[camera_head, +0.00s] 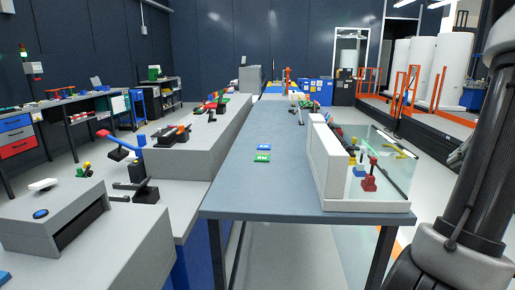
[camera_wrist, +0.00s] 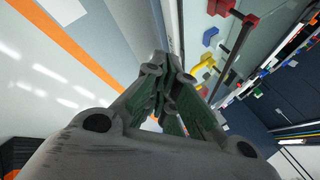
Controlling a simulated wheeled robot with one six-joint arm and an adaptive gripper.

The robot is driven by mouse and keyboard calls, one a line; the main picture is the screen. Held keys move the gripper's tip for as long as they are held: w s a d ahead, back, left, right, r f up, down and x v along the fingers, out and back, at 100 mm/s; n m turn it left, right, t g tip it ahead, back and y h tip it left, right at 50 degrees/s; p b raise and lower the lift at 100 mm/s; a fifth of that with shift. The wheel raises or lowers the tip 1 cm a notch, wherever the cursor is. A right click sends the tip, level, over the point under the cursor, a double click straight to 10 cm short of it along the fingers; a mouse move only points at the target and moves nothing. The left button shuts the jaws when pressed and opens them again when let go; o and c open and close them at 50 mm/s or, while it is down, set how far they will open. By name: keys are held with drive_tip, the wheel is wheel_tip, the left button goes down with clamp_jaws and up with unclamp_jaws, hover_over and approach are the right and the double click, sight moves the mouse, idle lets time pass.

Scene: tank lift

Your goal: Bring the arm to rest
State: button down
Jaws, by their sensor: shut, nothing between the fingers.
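My gripper (camera_wrist: 172,80) shows in the wrist view with its fingers drawn together and nothing between them. Part of my dark arm (camera_head: 478,175) stands along the right edge of the head view; the gripper itself is out of that view. In the wrist view the gripper hangs over pale floor with an orange stripe (camera_wrist: 65,45), beside the glass-sided tank holding red, blue and yellow parts. No object touches the fingertips that I can see.
The tank (camera_head: 330,160) stands on the right end of a long grey table (camera_head: 235,180), near my arm. A blue and a green block (camera_head: 263,156) lie on the table. A grey bench (camera_head: 190,150) with tools is to the left. Orange rails (camera_head: 436,90) stand at the back right.

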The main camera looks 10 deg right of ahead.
drive_tip(key=s+a+n+g, duration=0.1)
drive_tip(key=s+a+n, duration=0.2)
drive_tip(key=a, duration=0.8)
drive_tip(key=s+a+r+n+g+h, duration=0.1)
drive_tip(key=s+a+n, duration=0.3)
drive_tip(key=a, duration=0.8)
drive_tip(key=s+a+r+n+g+h, duration=0.1)
drive_tip(key=s+a+n, duration=0.2)
drive_tip(key=a, duration=0.8)
drive_tip(key=shift+s+a+r, duration=0.15)
drive_tip(key=shift+s+a, duration=0.25)
drive_tip(key=shift+s, duration=0.75)
